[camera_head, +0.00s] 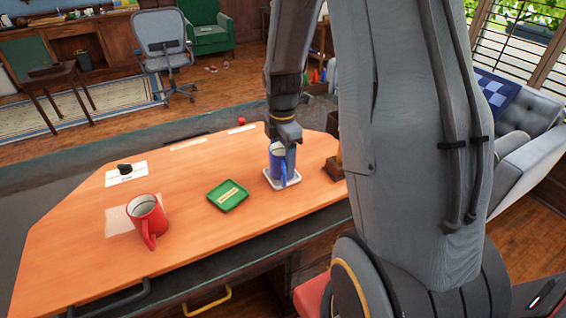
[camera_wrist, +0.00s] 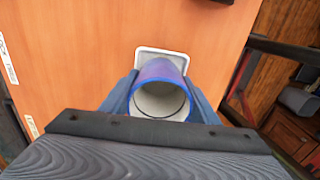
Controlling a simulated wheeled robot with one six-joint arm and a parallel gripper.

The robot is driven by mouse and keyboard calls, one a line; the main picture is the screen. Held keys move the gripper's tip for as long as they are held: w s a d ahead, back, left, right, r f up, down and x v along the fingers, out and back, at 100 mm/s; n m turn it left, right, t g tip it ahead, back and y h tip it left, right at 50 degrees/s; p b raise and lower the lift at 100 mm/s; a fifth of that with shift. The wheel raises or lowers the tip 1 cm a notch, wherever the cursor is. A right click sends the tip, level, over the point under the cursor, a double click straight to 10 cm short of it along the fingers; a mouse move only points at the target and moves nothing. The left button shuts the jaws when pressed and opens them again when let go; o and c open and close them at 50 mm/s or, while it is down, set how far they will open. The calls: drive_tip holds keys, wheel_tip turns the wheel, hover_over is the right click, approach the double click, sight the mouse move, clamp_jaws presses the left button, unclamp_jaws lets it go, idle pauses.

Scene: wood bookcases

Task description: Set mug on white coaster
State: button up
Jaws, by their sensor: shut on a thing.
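A blue mug (camera_head: 277,168) with a pale inside stands upright over the white coaster (camera_head: 291,184) on the orange wooden desk. My gripper (camera_head: 285,144) is above the mug and shut on it. In the wrist view my gripper's two fingers (camera_wrist: 160,98) press on both sides of the mug (camera_wrist: 158,72), and I look into its open top. Part of the white coaster (camera_wrist: 150,51) shows beyond it. I cannot tell whether the mug's base touches the coaster.
A green coaster (camera_head: 228,196) lies left of the white one. A small black object (camera_head: 124,169) lies on white paper (camera_head: 137,175). A brown wooden object (camera_head: 335,165) stands close right of the white coaster.

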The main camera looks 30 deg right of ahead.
drive_tip(key=shift+f, duration=0.45)
drive_tip(key=shift+f, duration=0.15)
drive_tip(key=o, duration=1.3)
drive_tip(key=shift+c, duration=0.2)
wheel_tip(320, 180, up, 12)
drive_tip(key=b, duration=0.2)
drive_tip(key=shift+r+b, duration=0.2)
drive_tip(key=shift+b, duration=0.2)
